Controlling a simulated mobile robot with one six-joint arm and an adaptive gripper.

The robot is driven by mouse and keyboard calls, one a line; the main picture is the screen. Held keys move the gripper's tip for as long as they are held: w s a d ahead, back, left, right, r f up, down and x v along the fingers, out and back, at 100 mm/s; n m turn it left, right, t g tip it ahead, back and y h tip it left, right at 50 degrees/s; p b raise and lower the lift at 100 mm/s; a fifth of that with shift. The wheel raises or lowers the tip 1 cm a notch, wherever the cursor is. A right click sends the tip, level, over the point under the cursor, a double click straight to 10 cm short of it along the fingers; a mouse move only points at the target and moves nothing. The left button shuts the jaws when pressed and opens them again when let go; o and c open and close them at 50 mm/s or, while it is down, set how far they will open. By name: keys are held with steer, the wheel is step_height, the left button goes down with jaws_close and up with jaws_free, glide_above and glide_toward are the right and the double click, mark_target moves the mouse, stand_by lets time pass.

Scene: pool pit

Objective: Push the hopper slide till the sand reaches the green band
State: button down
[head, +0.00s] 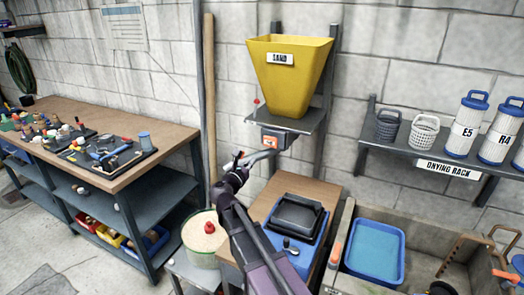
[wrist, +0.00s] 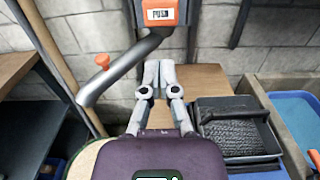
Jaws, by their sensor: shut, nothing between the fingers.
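The yellow hopper (head: 290,65), marked SAND, stands on a grey wall bracket. Below it is a grey slide box with an orange label (head: 270,141); the label also shows in the wrist view (wrist: 160,14). A bent grey tube (wrist: 125,62) with an orange-red knob (wrist: 102,60) runs left and down from the box. My gripper (wrist: 159,66) is shut and empty, its tips just below the box and right of the tube. Contact with the box cannot be told. A round tub (head: 204,238) with a sandy top and a red knob stands lower left.
A workbench (head: 150,148) with tools is at left. A sink with a blue tray (head: 375,253) and a drying rack (head: 390,150) are at right. A wooden pole (head: 209,100) leans behind.

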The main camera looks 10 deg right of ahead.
mark_target(269, 142)
steer(key=x, duration=1.4)
steer(key=x, duration=0.5)
steer(key=shift+w+d, duration=0.15)
steer(key=shift+s, duration=0.2)
stand_by(0.4)
steer(key=v, duration=1.4)
stand_by(2.0)
